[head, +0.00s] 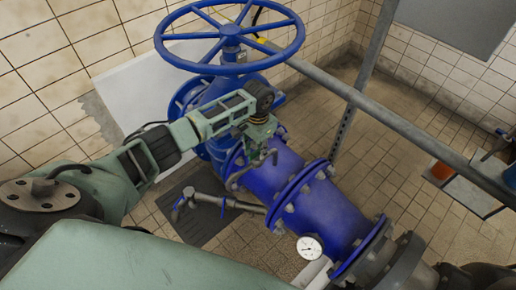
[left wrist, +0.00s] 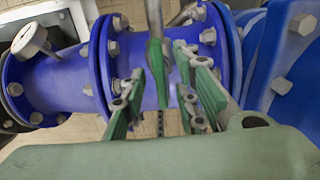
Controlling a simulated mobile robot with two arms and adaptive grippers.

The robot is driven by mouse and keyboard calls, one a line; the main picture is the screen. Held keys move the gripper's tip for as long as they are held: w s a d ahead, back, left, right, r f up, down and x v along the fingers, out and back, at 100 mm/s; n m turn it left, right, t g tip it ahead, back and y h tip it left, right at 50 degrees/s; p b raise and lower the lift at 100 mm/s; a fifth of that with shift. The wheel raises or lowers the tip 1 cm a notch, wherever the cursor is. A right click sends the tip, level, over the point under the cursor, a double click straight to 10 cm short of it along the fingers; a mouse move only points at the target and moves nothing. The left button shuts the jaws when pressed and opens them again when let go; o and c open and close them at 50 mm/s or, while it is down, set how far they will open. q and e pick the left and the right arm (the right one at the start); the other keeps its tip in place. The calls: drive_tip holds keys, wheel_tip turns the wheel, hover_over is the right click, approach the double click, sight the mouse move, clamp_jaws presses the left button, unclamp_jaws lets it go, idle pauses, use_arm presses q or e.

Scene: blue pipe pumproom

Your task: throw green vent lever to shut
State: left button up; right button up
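The green vent lever (left wrist: 157,62) shows in the left wrist view as a narrow upright bar with a grey upper part and a green lower end. It stands in front of the blue pipe. My left gripper (left wrist: 165,92) is open, with green-padded fingers on both sides of the lever's lower end. A gap shows on each side, and contact cannot be made out. In the head view my left gripper (head: 258,158) is over the blue flanged pipe (head: 325,210), and I cannot pick out the lever there. My right gripper is not in view.
A large blue handwheel (head: 230,57) stands behind my left arm. A pressure gauge (head: 309,247) sits on the near side of the pipe. A small side pipe with a tap (head: 192,200) sticks out left. A grey rail (head: 385,115) crosses at right. Tiled floor shows beyond.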

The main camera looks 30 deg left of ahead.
use_arm(q)
clamp_jaws()
